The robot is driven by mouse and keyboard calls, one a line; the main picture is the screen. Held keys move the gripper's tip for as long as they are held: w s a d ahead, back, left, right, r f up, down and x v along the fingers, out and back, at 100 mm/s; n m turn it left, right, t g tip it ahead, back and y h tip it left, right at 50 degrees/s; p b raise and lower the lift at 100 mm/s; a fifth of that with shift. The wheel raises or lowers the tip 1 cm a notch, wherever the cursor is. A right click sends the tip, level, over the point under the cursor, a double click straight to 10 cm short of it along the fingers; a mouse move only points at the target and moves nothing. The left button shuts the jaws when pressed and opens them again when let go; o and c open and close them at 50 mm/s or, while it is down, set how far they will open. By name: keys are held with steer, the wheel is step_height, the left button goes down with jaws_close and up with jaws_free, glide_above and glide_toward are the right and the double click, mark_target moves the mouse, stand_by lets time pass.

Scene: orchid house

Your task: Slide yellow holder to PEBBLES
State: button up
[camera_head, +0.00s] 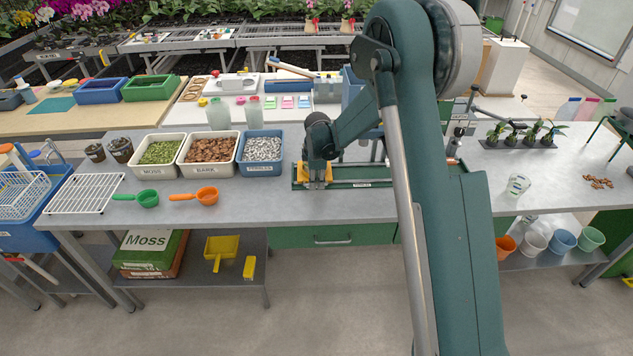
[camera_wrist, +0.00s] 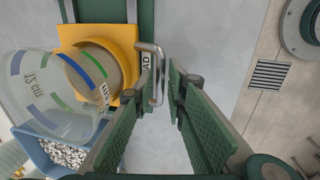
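The yellow holder (camera_head: 302,171) sits at the left end of a green rail (camera_head: 342,184) on the bench; a small white label (camera_head: 362,188) on the rail is hard to read. In the wrist view the yellow holder (camera_wrist: 88,37) surrounds a clear pot (camera_wrist: 40,88) with coloured bands and a "12 cm" mark. A metal handle (camera_wrist: 159,72) stands on the holder's right side. My gripper (camera_wrist: 163,73) is open, its green fingers either side of the handle with a gap visible. A partly hidden label (camera_wrist: 146,68) ends in "AD". In the head view my gripper (camera_head: 318,184) is low beside the holder.
Trays of moss (camera_head: 160,152), bark (camera_head: 209,149) and pebbles (camera_head: 262,150) stand left of the rail. A green scoop (camera_head: 148,198) and an orange scoop (camera_head: 207,195) lie in front. A clear cup (camera_head: 518,184) stands at the right.

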jaws_close()
steer(key=d+b, duration=0.3)
steer(key=d, duration=1.2)
steer(key=shift+o, duration=2)
jaws_free()
steer(key=shift+r, duration=0.15)
step_height(320, 180, up, 12)
steer(key=s, duration=0.2)
steer(key=shift+f, duration=0.25)
steer(key=shift+s, duration=0.1)
